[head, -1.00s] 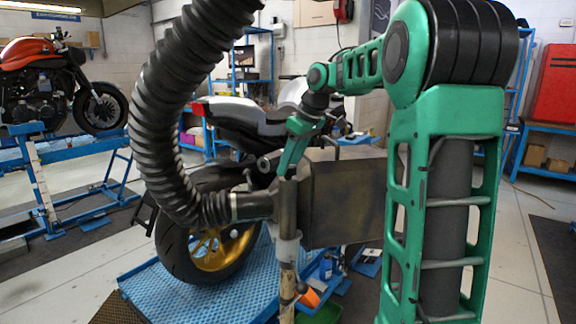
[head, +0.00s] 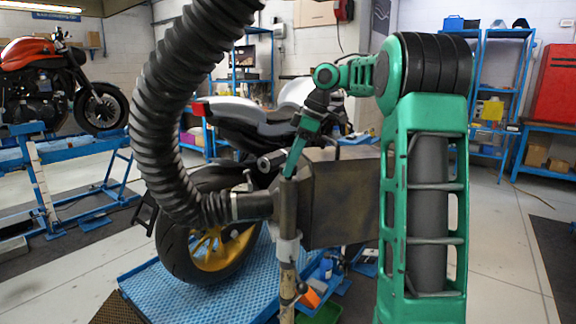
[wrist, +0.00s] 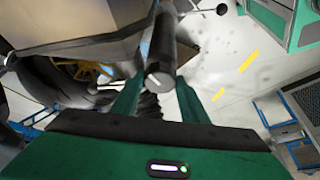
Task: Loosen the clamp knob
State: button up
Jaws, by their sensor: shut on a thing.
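The clamp knob (wrist: 160,83) is a dark round cylinder end with a pale line across its face in the wrist view. The two green fingers of my gripper (wrist: 157,96) stand on either side of it, shut on it. In the head view my gripper (head: 289,172) comes down at a slant onto the top of an upright metal post (head: 288,215). The knob is mostly hidden by the fingers there. A thick black ribbed hose (head: 165,140) joins the brownish metal hood (head: 340,200) beside the post through a pale collar.
A motorcycle with a gold rear wheel (head: 215,250) stands behind the hose on a blue ramp (head: 200,290). An orange motorcycle (head: 45,80) is on a lift at left. Blue shelves (head: 490,90) and a red cabinet (head: 558,85) stand at right. The right floor is clear.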

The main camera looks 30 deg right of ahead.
jog(key=shift+d, duration=0.15)
jog(key=shift+r, duration=0.1)
jog(key=o, duration=1)
jog(key=shift+w, duration=0.1)
jog(key=shift+v, duration=5.2)
